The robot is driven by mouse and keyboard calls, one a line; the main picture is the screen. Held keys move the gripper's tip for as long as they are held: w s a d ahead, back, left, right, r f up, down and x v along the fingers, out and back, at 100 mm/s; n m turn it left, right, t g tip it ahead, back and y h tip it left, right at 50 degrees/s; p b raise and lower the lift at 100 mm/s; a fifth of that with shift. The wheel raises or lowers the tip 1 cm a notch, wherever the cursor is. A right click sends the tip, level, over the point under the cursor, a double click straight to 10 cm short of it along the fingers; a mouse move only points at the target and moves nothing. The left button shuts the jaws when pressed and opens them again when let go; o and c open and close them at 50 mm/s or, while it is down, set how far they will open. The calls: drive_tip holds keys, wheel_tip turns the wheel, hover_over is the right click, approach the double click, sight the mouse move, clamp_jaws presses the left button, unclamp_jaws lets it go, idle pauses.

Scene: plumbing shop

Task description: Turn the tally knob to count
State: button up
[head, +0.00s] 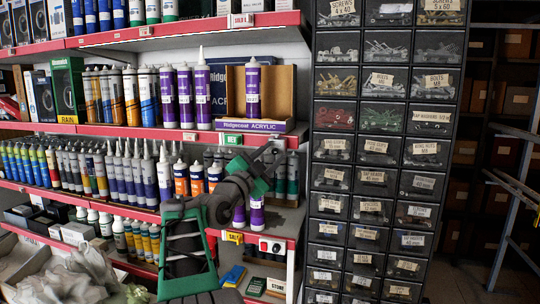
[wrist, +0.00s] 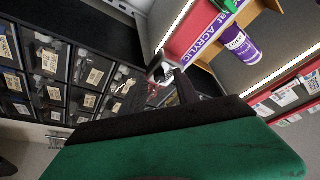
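A small white box with a dark round knob and a red mark (head: 276,247), which looks like the tally knob, is on the front edge of the lower red shelf in the head view. My gripper (head: 268,160) is raised above that shelf, well above the box and apart from it. It points up and right, in front of the shelf edge below the purple tubes. In the wrist view a dark finger (wrist: 184,86) shows beyond my green gripper housing, with nothing seen held. The finger gap is not clear. The knob cannot be made out in the wrist view.
Purple tubes (head: 252,92) and an acrylic box stand on the shelf behind my gripper. Two purple tubes (head: 257,212) stand just above the white box. A dark drawer cabinet (head: 312,140) rises close on the right. A yellow SALE tag (head: 232,237) hangs left of the box.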

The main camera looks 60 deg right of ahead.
clamp_jaws()
drive_tip(key=shift+f+n+b, duration=0.15)
drive_tip(key=shift+n+b, duration=0.15)
drive_tip(key=shift+b, duration=0.15)
drive_tip(key=n+t+b, duration=0.2)
drive_tip(key=n+b, duration=0.1)
drive_tip(key=n, duration=0.2)
drive_tip(key=n+t+b, duration=0.3)
drive_tip(key=n+b, duration=0.1)
drive_tip(key=n, duration=0.1)
drive_tip(key=s+n+t+b, duration=0.1)
drive_tip(key=n+t+b, duration=0.1)
drive_tip(key=n, duration=0.4)
drive_tip(key=shift+d+f+t+b, duration=0.1)
drive_tip(key=shift+t+b, duration=0.3)
drive_tip(key=shift+b, duration=0.3)
drive_tip(key=n+t+y+b, duration=0.1)
drive_tip(key=n, duration=0.3)
drive_tip(key=n+t+y+b, duration=0.1)
drive_tip(key=n, duration=0.2)
drive_tip(key=shift+s+r+n+t, duration=0.1)
drive_tip(key=shift+r+n+t, duration=0.1)
drive_tip(key=shift+n+t, duration=0.2)
